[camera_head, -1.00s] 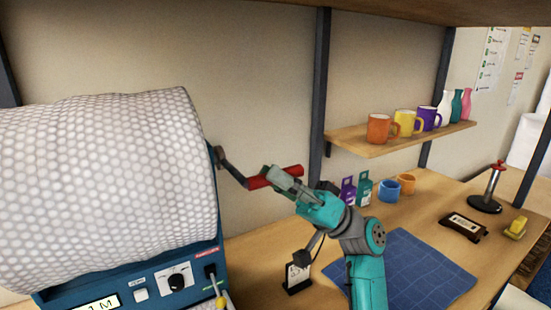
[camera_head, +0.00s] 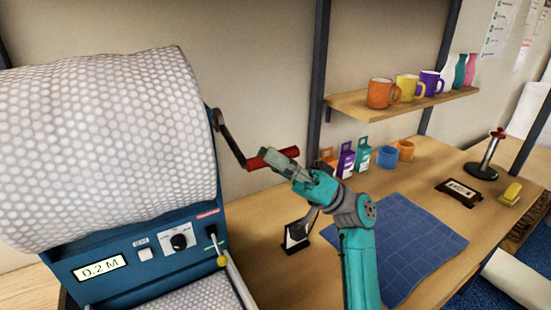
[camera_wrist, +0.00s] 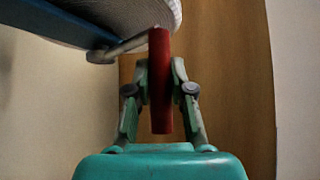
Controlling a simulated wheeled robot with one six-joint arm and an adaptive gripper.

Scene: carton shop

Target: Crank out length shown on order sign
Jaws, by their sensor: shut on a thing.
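The bubble-wrap roll (camera_head: 100,140) sits on a blue dispenser (camera_head: 150,262) at the left, whose display (camera_head: 100,268) reads 0.2 M. A dark crank arm (camera_head: 229,138) slopes down to the right from the roll's end to a red handle (camera_head: 256,162). My gripper (camera_head: 280,164) is shut on the red handle. In the wrist view the handle (camera_wrist: 160,75) stands between both fingers. A small black stand with a white card (camera_head: 297,236) is on the bench; I cannot read it or tell whether it is the order sign.
A blue cutting mat (camera_head: 410,240) lies right of my arm. Small boxes (camera_head: 346,160) and cups (camera_head: 387,157) stand behind. A shelf (camera_head: 410,105) with mugs is above. A stamp stand (camera_head: 485,172) is farther right.

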